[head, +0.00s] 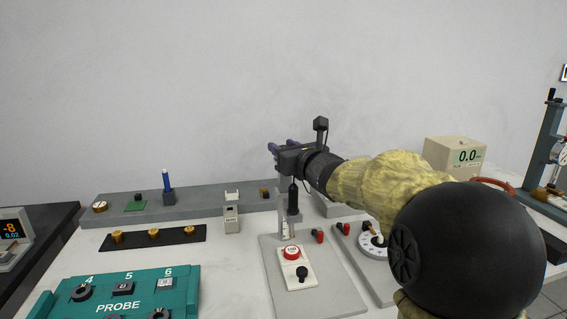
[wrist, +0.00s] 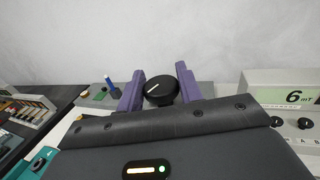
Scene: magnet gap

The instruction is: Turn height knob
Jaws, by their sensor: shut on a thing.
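The height knob (wrist: 160,90) is a round black knob with a pale pointer line, seen in the wrist view. My gripper (wrist: 160,87) has its two purple fingers on either side of the knob and is shut on it. The pointer line slants up to the right. In the head view my gripper (head: 281,145) is level, above a grey stand with a black vertical part (head: 293,198). The knob is hidden there by my gripper.
Below the stand, a grey base plate (head: 330,285) carries a white panel with a red round part (head: 292,252) and a black knob (head: 302,273). A teal PROBE box (head: 120,290) is at front left. A beige meter (head: 455,155) is at back right. A grey ledge (head: 210,200) runs behind.

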